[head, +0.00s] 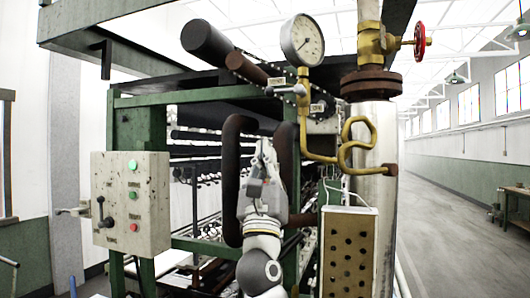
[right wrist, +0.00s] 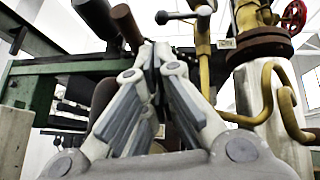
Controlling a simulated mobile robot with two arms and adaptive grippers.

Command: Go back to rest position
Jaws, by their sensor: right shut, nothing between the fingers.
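My right arm reaches up in the middle of the head view. Its gripper (head: 264,150) is shut and empty, in front of the dark looped pipe on the green machine frame. In the right wrist view the same gripper (right wrist: 152,52) fills the lower middle, its grey fingers together at the tips with nothing between them. It points up toward the lever with a black ball knob (right wrist: 185,15). I cannot tell whether the fingertips touch anything. My left gripper does not show in either view.
A control box (head: 131,203) with green and red buttons stands at the left. A pressure gauge (head: 302,40), a brass valve with a red handwheel (head: 420,41) and a thick metal pipe (head: 371,150) stand close right of my arm. Open floor (head: 450,230) lies at the right.

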